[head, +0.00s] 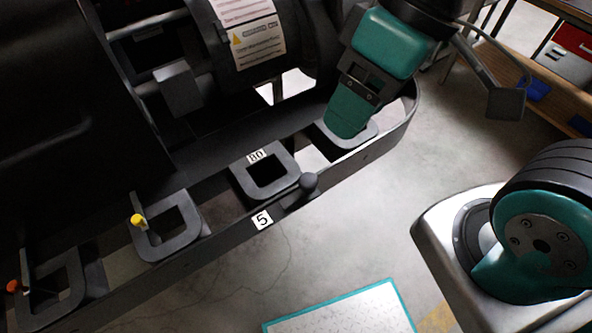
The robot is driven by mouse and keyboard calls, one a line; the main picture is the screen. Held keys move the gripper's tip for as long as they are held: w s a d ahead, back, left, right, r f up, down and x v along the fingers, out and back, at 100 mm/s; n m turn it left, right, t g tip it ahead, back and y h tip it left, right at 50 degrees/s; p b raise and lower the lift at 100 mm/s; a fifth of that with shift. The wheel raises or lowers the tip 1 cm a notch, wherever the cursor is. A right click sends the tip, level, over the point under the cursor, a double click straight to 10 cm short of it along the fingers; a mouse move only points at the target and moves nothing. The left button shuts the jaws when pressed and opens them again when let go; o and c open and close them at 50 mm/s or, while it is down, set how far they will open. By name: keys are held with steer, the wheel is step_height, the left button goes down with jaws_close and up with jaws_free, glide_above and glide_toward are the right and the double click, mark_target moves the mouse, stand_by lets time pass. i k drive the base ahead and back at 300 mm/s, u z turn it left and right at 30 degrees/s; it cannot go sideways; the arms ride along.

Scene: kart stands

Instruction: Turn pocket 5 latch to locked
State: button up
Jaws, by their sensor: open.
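The label 5 (262,220) is on the outer side of a dark rail. A dark square-ringed pocket (282,188) sits just above it, and looks empty. A black round knob (309,182) stands at this pocket's right front corner, on a short dark piece by the rail; I take it for the latch. Whether it is locked I cannot tell. My gripper (346,122), teal with a black plate, points down over the ring to the right of this pocket. It is open, seen from the side, with nothing visible held. It appears apart from the knob.
A dark cylinder with warning labels (250,40) rises behind the rail. A teal-edged white panel (340,312) is below.

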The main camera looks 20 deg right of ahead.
mark_target(308, 181)
steer(key=z, duration=0.7)
steer(key=k, duration=0.95)
steer(key=u, duration=1.2)
